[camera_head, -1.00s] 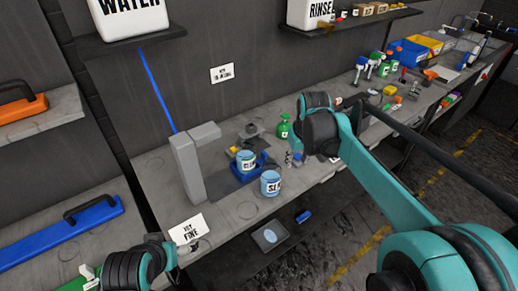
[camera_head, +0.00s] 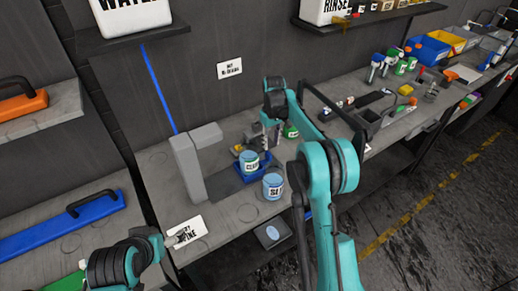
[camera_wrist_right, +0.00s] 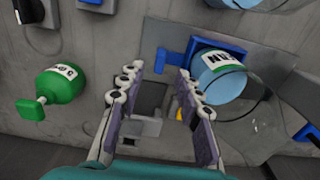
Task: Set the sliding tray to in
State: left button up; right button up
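A blue tray (camera_head: 266,160), the likely sliding tray, lies on the bench right of the grey upright post (camera_head: 188,165). A light-blue labelled can (camera_head: 249,162) stands on it. A second labelled can (camera_head: 272,186) is just in front. My right gripper (camera_head: 270,138) points down behind the tray. In the right wrist view, my right gripper (camera_wrist_right: 155,110) is open and empty, its fingers apart over a grey fitting (camera_wrist_right: 145,125). The tray's blue edge (camera_wrist_right: 172,62) and a can (camera_wrist_right: 218,75) are beside the right finger. My left gripper (camera_head: 174,240) is by a white card; its fingers are unclear.
A green bottle (camera_wrist_right: 62,85) is left of the right gripper in the wrist view. A white sign card (camera_head: 187,232) is at the bench's front left. Spray bottles and bins line the bench at right. A shelf with a white container (camera_head: 325,10) hangs above.

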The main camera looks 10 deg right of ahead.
aim_at(269, 153)
jog(key=shift+w+a+f, duration=0.2)
jog(key=shift+w+f, duration=0.25)
jog(key=shift+w, duration=0.1)
jog(key=shift+w+f, duration=0.1)
jog(key=shift+f, duration=0.15)
notch_tip(269, 153, down, 7)
jog(key=shift+f+b, duration=0.15)
jog(key=shift+b, duration=0.7)
grip_shut()
